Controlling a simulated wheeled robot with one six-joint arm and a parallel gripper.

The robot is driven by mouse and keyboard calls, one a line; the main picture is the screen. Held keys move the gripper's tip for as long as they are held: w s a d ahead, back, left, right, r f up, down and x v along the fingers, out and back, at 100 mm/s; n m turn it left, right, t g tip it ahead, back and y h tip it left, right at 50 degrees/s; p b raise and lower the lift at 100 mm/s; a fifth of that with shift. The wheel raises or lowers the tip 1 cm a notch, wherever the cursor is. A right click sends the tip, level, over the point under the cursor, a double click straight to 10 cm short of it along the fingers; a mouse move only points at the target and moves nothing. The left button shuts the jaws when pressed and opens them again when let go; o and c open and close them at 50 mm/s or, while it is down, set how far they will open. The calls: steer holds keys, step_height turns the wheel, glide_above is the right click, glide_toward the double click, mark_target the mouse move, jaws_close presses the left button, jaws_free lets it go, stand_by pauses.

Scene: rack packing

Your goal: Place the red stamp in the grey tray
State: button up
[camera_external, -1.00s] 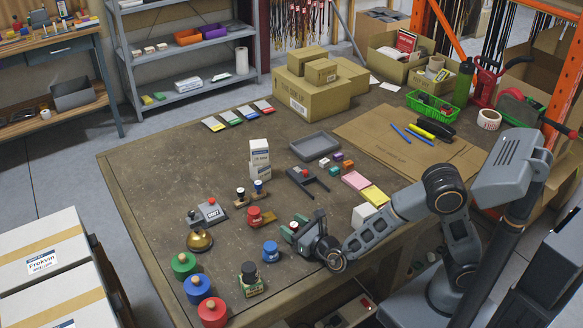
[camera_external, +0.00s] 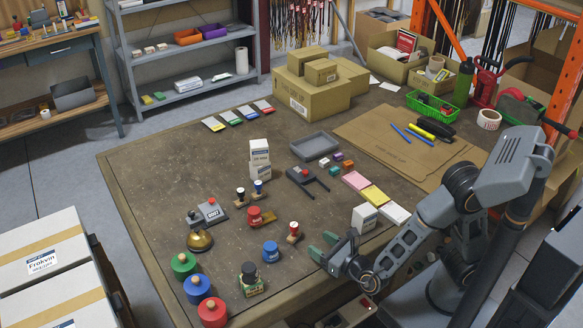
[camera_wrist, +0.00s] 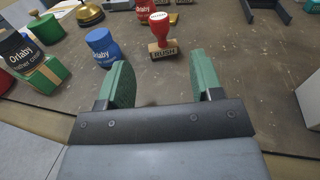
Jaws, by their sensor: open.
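The red stamp (camera_external: 294,233) stands upright on the table, to the left of my gripper. In the wrist view the red stamp (camera_wrist: 160,32) has a red handle, a white-topped knob and a wooden base reading RUSH. My gripper (camera_external: 324,246) is open and empty, with green fingertips. In the wrist view my gripper (camera_wrist: 160,72) points toward the stamp, which stands beyond the gap between the fingers and apart from them. The grey tray (camera_external: 315,146) lies empty farther back on the table.
A blue bottle (camera_external: 271,252) stands close left of the stamp, and a dark-capped bottle (camera_external: 250,279) is in front. A dark phone-like stand (camera_external: 308,179) lies between stamp and tray. A white box (camera_external: 364,218) stands right of my gripper.

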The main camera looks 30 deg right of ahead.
steer(key=shift+r, duration=0.1)
steer(key=w+d+r+m+g+h+p, duration=0.4)
steer(key=w+d+r+m+h+p, duration=0.6)
steer(key=d, duration=0.3)
steer(key=m+g+y+p, duration=0.6)
steer(key=m+g+y, duration=0.45)
steer(key=m, duration=0.55)
glide_toward(295, 224)
steer(key=shift+g+h, duration=0.75)
steer(key=shift+g, duration=0.2)
steer(key=x, duration=0.3)
steer(key=w+a+x, duration=0.1)
steer(key=x, duration=0.3)
steer(key=p+x, duration=0.1)
steer(key=x, duration=0.2)
steer(key=shift+w+a, duration=0.3)
steer(key=shift+w, duration=0.05)
